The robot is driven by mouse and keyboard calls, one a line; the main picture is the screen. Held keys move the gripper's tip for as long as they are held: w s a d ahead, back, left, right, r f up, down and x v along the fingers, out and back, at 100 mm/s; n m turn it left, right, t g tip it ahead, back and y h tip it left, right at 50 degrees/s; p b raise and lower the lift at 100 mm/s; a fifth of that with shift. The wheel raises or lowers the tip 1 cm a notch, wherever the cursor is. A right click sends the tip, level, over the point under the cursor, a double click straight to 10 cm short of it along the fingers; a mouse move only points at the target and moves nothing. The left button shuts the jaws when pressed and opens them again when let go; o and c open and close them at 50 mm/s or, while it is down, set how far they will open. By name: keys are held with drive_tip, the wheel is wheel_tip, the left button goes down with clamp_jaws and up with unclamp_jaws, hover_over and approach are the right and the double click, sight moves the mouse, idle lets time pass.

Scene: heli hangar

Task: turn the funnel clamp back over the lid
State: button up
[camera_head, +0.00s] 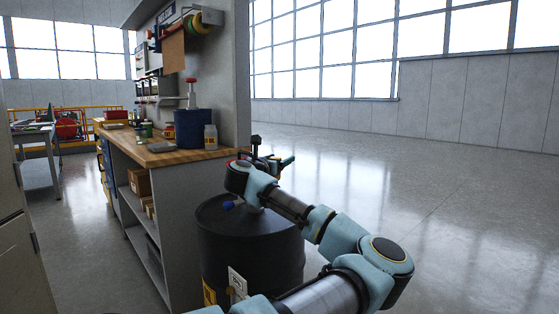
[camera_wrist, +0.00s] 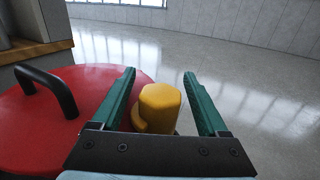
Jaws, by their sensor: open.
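In the wrist view, a round red lid (camera_wrist: 50,115) with a black arched handle (camera_wrist: 50,88) fills the left side. A yellow hexagonal knob (camera_wrist: 160,100) stands at the lid's right edge and looks like part of the funnel clamp. My gripper (camera_wrist: 160,85) is open, with one green finger on each side of the knob. A gap shows beside the knob on the right; contact on the left is unclear. In the head view my gripper (camera_head: 280,162) is above the far side of a black drum (camera_head: 250,245), and my arm hides most of the lid.
A workbench (camera_head: 165,152) stands left of the drum, with a blue bin (camera_head: 194,129) and a white bottle (camera_head: 210,137) near its end. A grey panel (camera_head: 228,75) rises behind them. The floor (camera_head: 430,190) to the right is clear.

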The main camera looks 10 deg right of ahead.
drive_tip(key=v, duration=1)
drive_tip(key=shift+s+a, duration=0.2)
drive_tip(key=shift+s, duration=0.15)
